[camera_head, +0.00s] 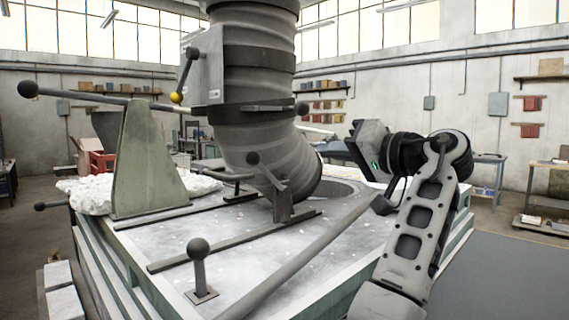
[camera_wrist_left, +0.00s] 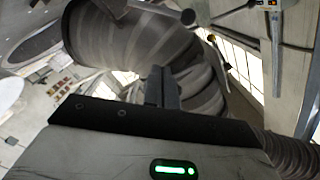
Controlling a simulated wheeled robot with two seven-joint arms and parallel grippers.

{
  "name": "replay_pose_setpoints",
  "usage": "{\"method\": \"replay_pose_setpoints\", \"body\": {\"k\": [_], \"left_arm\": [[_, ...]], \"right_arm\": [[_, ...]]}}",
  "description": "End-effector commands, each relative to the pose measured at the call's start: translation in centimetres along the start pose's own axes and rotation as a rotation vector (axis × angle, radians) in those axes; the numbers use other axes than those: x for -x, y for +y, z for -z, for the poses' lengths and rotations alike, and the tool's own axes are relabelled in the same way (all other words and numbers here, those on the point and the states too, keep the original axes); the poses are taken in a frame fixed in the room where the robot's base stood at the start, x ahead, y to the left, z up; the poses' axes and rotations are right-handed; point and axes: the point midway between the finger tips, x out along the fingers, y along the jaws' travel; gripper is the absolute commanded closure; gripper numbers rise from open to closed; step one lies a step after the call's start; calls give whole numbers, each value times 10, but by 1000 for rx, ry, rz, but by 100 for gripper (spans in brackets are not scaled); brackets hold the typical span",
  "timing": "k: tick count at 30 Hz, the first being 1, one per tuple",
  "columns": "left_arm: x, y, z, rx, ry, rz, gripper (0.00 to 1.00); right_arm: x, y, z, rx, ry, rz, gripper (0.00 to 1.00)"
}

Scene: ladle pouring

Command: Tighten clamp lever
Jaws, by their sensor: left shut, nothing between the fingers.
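A large ribbed grey duct (camera_head: 255,85) comes down and bends toward a round opening in the machine bed. A clamp band with a grey box (camera_head: 208,78) is around it. A lever on the box has a dark ball at its upper end and a yellow ball (camera_head: 177,98) at its lower end. My left gripper, with its body right of the duct in the head view, is apart from this lever. Its fingers (camera_wrist_left: 162,86) are shut and empty in the left wrist view, with the duct (camera_wrist_left: 140,45) beyond them. My right gripper is not in view.
The machine bed (camera_head: 235,265) carries rails, a ball-topped post (camera_head: 198,265) and a green wedge-shaped bracket (camera_head: 147,165). A long ball-ended bar (camera_head: 75,95) passes over the bracket. A white lumpy heap (camera_head: 88,194) lies at the left.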

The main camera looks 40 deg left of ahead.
Motion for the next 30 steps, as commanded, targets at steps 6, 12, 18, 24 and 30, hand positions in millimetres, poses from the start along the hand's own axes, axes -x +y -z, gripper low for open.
{"method": "replay_pose_setpoints", "body": {"k": [6,12,18,24,30], "left_arm": [[-13,-1,0,-1,-2,1,100],[-52,-2,1,-1,-3,3,100],[-96,-2,1,-3,-3,2,100],[-106,1,-24,-3,0,-1,100],[-110,1,-38,-3,0,-1,100]], "right_arm": [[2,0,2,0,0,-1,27],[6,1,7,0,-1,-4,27],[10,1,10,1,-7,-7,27],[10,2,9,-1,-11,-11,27],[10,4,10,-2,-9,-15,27]]}}
